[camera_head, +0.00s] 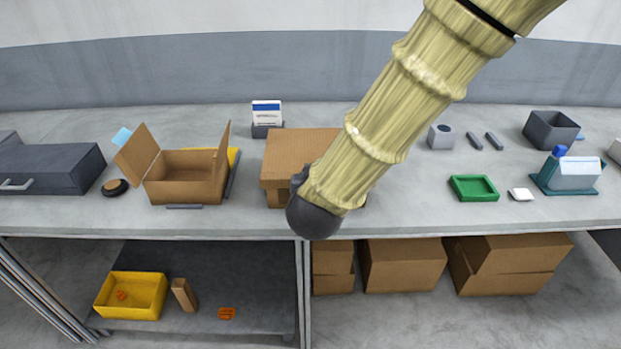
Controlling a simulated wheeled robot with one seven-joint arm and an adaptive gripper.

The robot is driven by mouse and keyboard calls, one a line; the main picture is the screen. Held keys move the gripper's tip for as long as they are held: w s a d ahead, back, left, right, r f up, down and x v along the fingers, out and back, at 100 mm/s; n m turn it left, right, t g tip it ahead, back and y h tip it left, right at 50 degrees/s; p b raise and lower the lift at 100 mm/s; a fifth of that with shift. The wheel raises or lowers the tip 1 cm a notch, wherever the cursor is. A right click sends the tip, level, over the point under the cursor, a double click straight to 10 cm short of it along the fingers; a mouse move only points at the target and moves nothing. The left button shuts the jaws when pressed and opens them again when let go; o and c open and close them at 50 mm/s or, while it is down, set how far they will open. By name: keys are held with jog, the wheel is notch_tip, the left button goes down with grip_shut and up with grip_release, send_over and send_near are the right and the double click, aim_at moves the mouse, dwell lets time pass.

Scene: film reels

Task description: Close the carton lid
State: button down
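An open brown carton (185,190) stands on the worktable, left of centre. Its left flap (136,152) leans up and outward, and its right flap (223,155) stands nearly upright. A second brown carton (300,146) stands in the middle, its top covered; my arm hides its right part. My arm reaches down from the upper right and ends in a dark rounded part in front of this second carton. No gripper fingers show, and I cannot tell whether the arm touches the carton.
A dark grey case (50,168) and a black round object (115,187) lie left of the open carton. A green tray (474,188), a grey bin (551,130) and a tissue-like box (573,174) stand right. More cartons (403,265) sit below the worktable (400,215).

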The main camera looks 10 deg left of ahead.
jog(key=shift+f, duration=0.45)
dwell(0.3)
notch_tip(320, 180, up, 4)
jog(key=r+p, duration=0.1)
jog(key=p, duration=0.3)
jog(key=s+d+f+b, duration=0.2)
jog(key=s+f+b, duration=0.15)
jog(key=s, duration=0.55)
jog(key=s+d+f+m+g, duration=0.1)
jog(key=s+d+f+g, duration=0.1)
jog(key=d+f, duration=0.55)
jog(key=s+d+f+g+h, duration=0.15)
jog(key=d+f, duration=0.25)
jog(key=f, duration=0.7)
jog(key=s+d+f+m+g, duration=0.1)
jog(key=d+f+g, duration=0.3)
jog(key=f, duration=0.5)
jog(key=s+d+f+m+g+h, duration=0.1)
jog(key=s+d+f+g, duration=0.4)
jog(key=s+d+f, duration=1.1)
jog(key=s+d, duration=0.2)
jog(key=s, duration=0.2)
jog(key=shift+s+d+f, duration=0.15)
jog(key=shift+s+f, duration=0.05)
jog(key=shift+f, duration=0.05)
